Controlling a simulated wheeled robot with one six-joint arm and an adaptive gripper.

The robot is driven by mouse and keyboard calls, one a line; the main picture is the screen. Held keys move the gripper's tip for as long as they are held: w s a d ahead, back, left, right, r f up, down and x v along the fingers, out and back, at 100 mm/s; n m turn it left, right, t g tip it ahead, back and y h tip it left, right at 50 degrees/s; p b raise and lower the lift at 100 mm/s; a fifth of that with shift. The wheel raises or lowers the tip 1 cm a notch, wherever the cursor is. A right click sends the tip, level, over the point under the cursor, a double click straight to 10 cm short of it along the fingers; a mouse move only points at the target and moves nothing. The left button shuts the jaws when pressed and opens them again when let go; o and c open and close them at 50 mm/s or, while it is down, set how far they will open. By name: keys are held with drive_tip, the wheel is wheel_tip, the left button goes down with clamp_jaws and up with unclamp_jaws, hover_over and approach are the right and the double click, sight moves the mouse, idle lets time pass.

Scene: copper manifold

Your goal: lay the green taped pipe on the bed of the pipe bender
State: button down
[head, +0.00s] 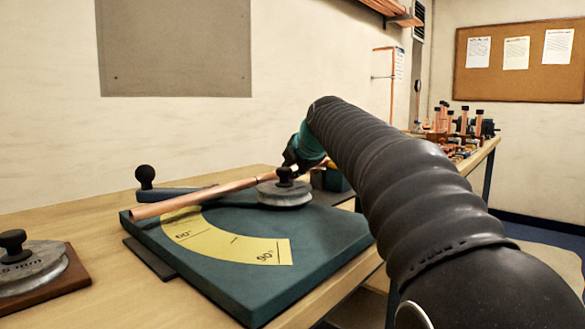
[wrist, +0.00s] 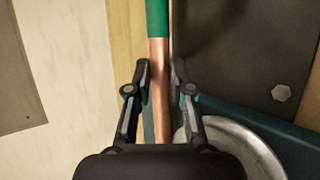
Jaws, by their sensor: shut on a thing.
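The green taped pipe (head: 200,197) is a copper pipe. Its green tape (wrist: 157,18) shows at the top of the wrist view, beyond my fingertips. My gripper (wrist: 160,75) is shut on the bare copper beside the tape; in the head view my gripper (head: 291,160) is partly hidden by my arm. The pipe bender has a teal bed (head: 315,235) with a yellow angle scale (head: 215,240) and a round metal former (head: 285,197) with a black knob. The pipe runs along the bed's far left side, its near end over the left corner. I cannot tell whether it touches the bed.
A bender handle with a black ball (head: 145,174) lies behind the pipe. Another metal former (head: 30,268) sits on a brown board at the left. Copper fittings (head: 460,125) stand at the bench's far end. A wall is behind the bench (head: 120,295).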

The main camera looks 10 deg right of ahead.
drive_tip(key=shift+w+d+f, duration=0.1)
drive_tip(key=shift+f, duration=0.4)
drive_tip(key=shift+w+d+f, duration=0.1)
drive_tip(key=shift+f, duration=0.4)
drive_tip(key=shift+w+d, duration=0.2)
drive_tip(key=shift+d, duration=0.25)
drive_tip(key=shift+w+d, duration=0.1)
drive_tip(key=shift+w, duration=0.05)
drive_tip(key=c, duration=0.9)
unclamp_jaws()
drive_tip(key=shift+c, duration=0.2)
drive_tip(key=r+v, duration=0.1)
drive_tip(key=v, duration=1.2)
drive_tip(key=shift+w+r, duration=0.2)
